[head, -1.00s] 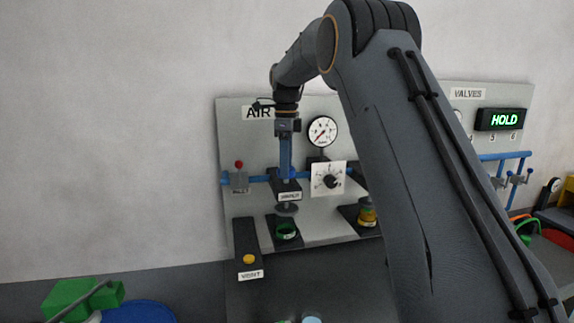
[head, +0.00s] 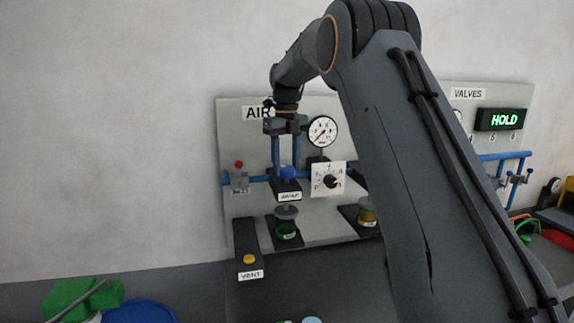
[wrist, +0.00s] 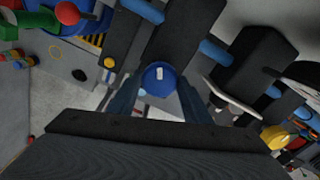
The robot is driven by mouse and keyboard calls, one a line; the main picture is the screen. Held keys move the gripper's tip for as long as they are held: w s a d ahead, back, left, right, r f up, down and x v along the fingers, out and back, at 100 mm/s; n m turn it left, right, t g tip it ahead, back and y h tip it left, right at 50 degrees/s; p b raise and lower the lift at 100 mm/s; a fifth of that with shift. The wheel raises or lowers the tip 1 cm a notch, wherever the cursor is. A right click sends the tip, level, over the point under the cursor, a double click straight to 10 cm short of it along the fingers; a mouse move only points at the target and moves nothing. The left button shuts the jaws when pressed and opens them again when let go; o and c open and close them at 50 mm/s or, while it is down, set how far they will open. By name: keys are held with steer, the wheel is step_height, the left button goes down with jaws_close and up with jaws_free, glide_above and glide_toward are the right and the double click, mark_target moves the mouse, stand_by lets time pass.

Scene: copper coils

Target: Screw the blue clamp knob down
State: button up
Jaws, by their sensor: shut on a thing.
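The blue clamp knob (head: 289,172) sits on top of a dark labelled clamp block (head: 288,187) on the AIR panel. My gripper (head: 286,166) reaches down from above with its two blue fingers on either side of the knob, shut on it. In the wrist view the round knob (wrist: 158,80), with a small white mark, lies between the fingertips. Below the block, the grey clamp pad (head: 286,212) hangs just over a green round part (head: 286,229) in a dark holder. Whether the pad touches the green part I cannot tell.
A pressure gauge (head: 322,131) and a white dial plate (head: 328,179) stand close to the right of the clamp. A red-topped valve (head: 239,166) is to the left, and a yellow VENT button (head: 249,259) lower left. A blue pipe runs behind the block.

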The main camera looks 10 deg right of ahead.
mark_target(286, 167)
steer(key=shift+r+m, duration=0.1)
steer(key=shift+m, duration=0.5)
steer(key=o, duration=1.1)
steer(key=shift+c, duration=0.2)
steer(key=shift+r+b, duration=1.5)
steer(key=shift+r, duration=2.35)
